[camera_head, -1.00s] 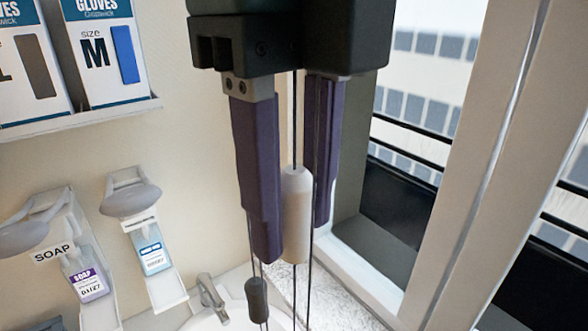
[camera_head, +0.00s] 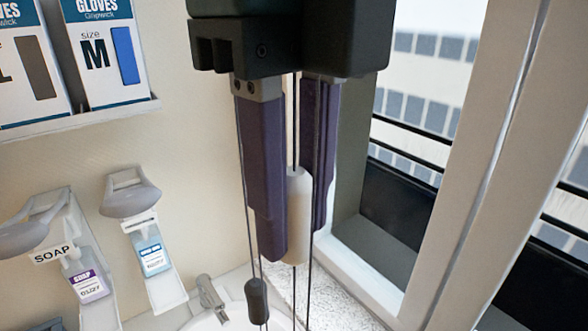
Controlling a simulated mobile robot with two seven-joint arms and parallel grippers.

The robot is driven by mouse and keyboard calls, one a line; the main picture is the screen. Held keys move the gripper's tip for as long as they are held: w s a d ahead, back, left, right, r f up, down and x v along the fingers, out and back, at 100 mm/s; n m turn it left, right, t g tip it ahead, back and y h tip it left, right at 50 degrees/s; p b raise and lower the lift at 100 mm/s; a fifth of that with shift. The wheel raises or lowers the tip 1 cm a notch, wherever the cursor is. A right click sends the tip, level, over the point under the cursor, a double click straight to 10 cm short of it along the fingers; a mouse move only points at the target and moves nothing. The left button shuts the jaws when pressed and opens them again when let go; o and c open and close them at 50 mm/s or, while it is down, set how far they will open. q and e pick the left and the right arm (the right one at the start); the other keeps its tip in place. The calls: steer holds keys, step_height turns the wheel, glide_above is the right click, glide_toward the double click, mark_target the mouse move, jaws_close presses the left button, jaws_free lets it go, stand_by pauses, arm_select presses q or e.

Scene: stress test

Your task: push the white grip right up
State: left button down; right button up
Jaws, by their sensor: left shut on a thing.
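The white grip (camera_head: 298,218) is a pale, rounded cylinder on a thin dark cord, in the middle of the head view. My left gripper (camera_head: 296,240) comes down from the top with its two purple fingers on either side of the grip. It is shut on the white grip, whose left edge is partly hidden by the nearer finger. A smaller dark grey grip (camera_head: 257,300) hangs on another cord, lower and to the left. My right gripper does not show.
A window (camera_head: 400,190) with a pale frame is on the right. Soap dispensers (camera_head: 150,250) hang on the wall at left, below a shelf of glove boxes (camera_head: 105,55). A sink with a tap (camera_head: 211,297) is at the bottom.

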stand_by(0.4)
arm_select(q)
step_height(320, 180, up, 13)
steer(key=p, duration=1.1)
steer(key=c, duration=0.6)
jaws_free()
steer(key=shift+f, duration=0.1)
step_height(320, 180, up, 8)
glide_above(293, 171)
steer(key=shift+f, duration=0.2)
